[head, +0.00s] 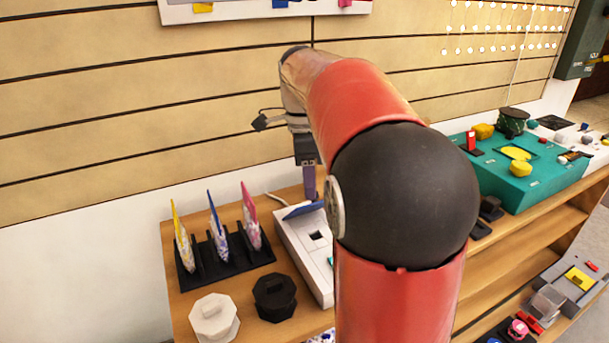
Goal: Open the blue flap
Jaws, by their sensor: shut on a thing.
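The blue flap (301,211) is on the far part of a white box (294,241) on the wooden table. The flap looks tilted up from the box top. My gripper (311,192) points down at the far side of the flap, with its purple fingers shut on the flap. My red and black arm hides the right part of the box, and the exact contact at the fingertips is hard to see. A dark square opening shows in the box top in front of the flap.
A black rack (226,255) with yellow, blue and pink upright pieces stands left of the box. A white octagonal piece (214,318) and a black one (274,296) stand in front of it. A teal box (520,185) is at the right. The slatted wall is close behind.

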